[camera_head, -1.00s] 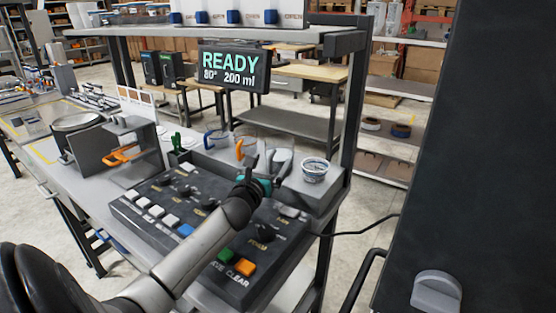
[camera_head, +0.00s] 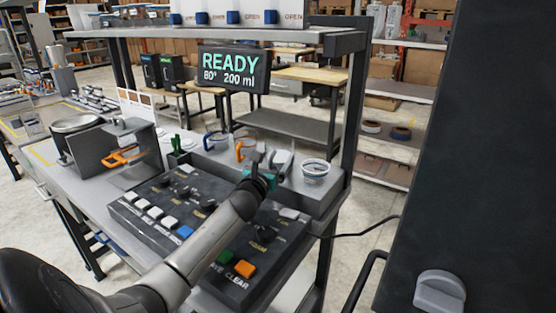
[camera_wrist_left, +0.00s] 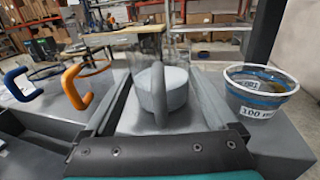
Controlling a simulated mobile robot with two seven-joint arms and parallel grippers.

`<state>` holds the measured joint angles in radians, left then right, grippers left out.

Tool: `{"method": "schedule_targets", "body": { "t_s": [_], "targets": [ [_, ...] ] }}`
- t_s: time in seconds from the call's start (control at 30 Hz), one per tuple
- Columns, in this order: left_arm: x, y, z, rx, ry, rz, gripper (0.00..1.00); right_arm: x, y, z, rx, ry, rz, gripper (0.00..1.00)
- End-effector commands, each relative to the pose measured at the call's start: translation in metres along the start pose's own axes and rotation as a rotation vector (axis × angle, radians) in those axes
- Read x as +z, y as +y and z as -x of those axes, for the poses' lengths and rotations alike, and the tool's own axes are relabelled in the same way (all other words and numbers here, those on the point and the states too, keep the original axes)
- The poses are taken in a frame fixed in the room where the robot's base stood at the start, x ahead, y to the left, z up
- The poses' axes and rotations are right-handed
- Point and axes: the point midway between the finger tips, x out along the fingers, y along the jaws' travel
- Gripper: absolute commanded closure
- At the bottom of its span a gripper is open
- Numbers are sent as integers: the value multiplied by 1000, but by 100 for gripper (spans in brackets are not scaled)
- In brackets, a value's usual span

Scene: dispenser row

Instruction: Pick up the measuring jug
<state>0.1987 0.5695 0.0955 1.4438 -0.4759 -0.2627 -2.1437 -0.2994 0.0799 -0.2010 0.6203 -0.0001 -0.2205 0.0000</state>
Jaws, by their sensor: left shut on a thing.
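A clear measuring jug with a grey handle (camera_wrist_left: 158,95) stands on the grey ledge behind the control panel in the left wrist view. Its see-through body (camera_wrist_left: 160,48) is beyond the handle. In the head view my left gripper (camera_head: 268,159) reaches over the panel to the ledge, and the fingers partly hide the jug. Two similar jugs, one with an orange handle (camera_wrist_left: 77,86) and one with a blue handle (camera_wrist_left: 18,84), stand to its left. My right gripper is not in view.
A small 100 ml cup (camera_wrist_left: 259,92) stands close on the right of the gripper. The button panel (camera_head: 205,220) lies under the arm. A READY display (camera_head: 233,68) hangs above, and a dispenser stand (camera_head: 112,155) is at left.

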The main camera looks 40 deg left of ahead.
Motion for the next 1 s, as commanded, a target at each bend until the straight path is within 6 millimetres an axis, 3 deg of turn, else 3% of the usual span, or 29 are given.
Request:
{"method": "schedule_targets", "body": {
  "t_s": [0.03, 0.37, 0.67, 1.0],
  "targets": [
    [0, 0, 0, 0, 1, 0, 47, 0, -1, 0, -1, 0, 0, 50],
    [-1, 0, 0, 0, 1, 0, 84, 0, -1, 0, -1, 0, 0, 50],
    [8, 0, 0, -2, -4, -1, 86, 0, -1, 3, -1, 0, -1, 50],
    [73, 0, 0, -2, -7, -5, 86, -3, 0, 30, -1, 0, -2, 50]
  ]
}}
